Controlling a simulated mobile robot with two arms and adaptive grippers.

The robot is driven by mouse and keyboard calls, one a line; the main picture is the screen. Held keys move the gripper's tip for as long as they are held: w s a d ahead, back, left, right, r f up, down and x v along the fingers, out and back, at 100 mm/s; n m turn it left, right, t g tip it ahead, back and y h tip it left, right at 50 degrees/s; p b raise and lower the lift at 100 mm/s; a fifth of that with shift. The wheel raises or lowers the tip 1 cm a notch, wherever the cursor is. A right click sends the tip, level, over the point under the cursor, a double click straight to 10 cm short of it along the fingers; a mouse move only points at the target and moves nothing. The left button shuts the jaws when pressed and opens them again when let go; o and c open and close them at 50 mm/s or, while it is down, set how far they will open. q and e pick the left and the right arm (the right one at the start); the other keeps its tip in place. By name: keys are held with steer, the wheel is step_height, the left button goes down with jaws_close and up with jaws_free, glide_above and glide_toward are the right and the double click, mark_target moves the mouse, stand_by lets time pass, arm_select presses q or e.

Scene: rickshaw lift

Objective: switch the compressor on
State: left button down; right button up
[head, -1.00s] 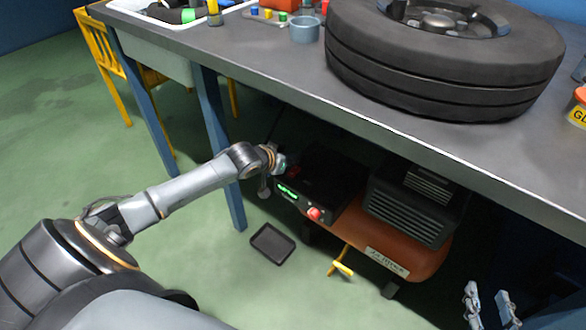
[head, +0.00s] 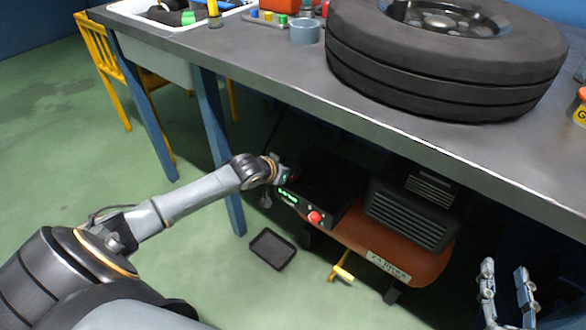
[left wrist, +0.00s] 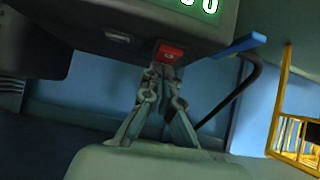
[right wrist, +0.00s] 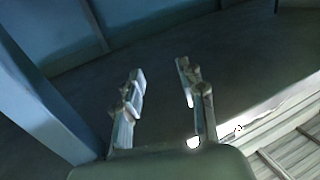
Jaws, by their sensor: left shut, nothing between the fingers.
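The compressor (head: 405,258) stands under the table, with an orange tank and a black control box (head: 325,190). The box has a lit green display (head: 287,198) and a round red knob (head: 315,217). In the left wrist view a red rocker switch (left wrist: 169,53) sits on the box's edge, near the green display (left wrist: 200,5). My left gripper (head: 284,176) is at the box's far left corner. Its fingers (left wrist: 163,73) are shut and empty, tips at the switch; whether they touch cannot be told. My right gripper (head: 504,268) is open and empty, also in its wrist view (right wrist: 160,69).
The table (head: 255,60) overhangs the compressor and carries a large tyre (head: 440,70). A blue table leg (head: 222,150) stands beside my left forearm. A dark tray (head: 272,249) lies on the green floor. A yellow chair (head: 105,75) is at the far left.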

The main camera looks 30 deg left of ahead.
arm_select(q)
steer(key=shift+w+f+g+p, duration=0.1)
steer(key=shift+f+g+p, duration=0.1)
steer(key=shift+g+p, duration=0.35)
arm_select(e)
step_height(320, 180, down, 7)
steer(key=s+d+g+h, duration=0.1)
steer(key=s+g, duration=0.1)
steer(key=g, duration=0.2)
steer(key=shift+d+r, duration=0.15)
steer(key=shift+d, duration=0.1)
arm_select(q)
steer(key=shift+w, duration=0.15)
arm_select(e)
steer(key=shift+s, duration=0.1)
arm_select(q)
steer(key=shift+w+r, duration=0.15)
steer(key=shift+w, duration=0.5)
arm_select(e)
steer(key=shift+s+d+f+g, duration=0.1)
steer(key=shift+s+f+g, duration=0.05)
steer(key=shift+f+g, duration=0.15)
